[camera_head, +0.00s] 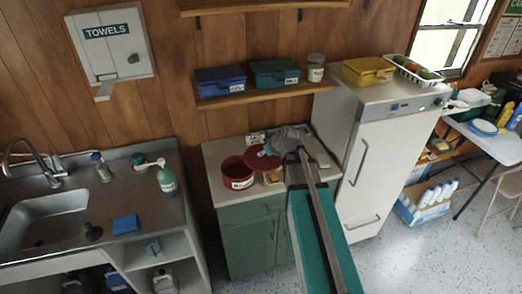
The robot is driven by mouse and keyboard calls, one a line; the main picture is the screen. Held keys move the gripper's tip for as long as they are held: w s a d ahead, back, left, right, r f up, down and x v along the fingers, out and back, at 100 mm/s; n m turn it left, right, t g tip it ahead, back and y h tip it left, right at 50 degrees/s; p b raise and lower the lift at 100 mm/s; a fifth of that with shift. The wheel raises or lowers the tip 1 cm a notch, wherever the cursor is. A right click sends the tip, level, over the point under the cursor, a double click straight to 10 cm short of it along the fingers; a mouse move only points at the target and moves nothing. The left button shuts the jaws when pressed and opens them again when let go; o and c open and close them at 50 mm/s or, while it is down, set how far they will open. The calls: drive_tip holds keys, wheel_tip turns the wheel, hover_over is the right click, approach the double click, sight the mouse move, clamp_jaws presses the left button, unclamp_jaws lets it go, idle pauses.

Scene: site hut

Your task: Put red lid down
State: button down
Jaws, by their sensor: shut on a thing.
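The red lid (261,159) is a dark red disc above the green cabinet's pale worktop (214,153). My gripper (273,148) is shut on the lid at its right side and holds it tilted. A round red container (237,174) with a white label stands on the worktop, just left of the lid. Its top looks open, and the lid's left edge overlaps its right side in this view. I cannot tell whether the lid touches the container. My arm hides much of the worktop's right part.
Small items (257,138) stand at the back of the worktop, and a tan item (273,177) lies under the lid. A white fridge (385,150) is at the right. A steel sink counter (130,190) is at the left. A shelf (262,94) hangs above.

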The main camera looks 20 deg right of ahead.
sight(267, 158)
drive_tip(key=shift+f, duration=0.15)
idle(0.5)
wheel_tip(267, 158, down, 4)
drive_tip(key=b, duration=0.3)
drive_tip(key=shift+r+b, duration=0.25)
drive_tip(key=shift+b, duration=0.15)
drive_tip(key=shift+s, duration=0.15)
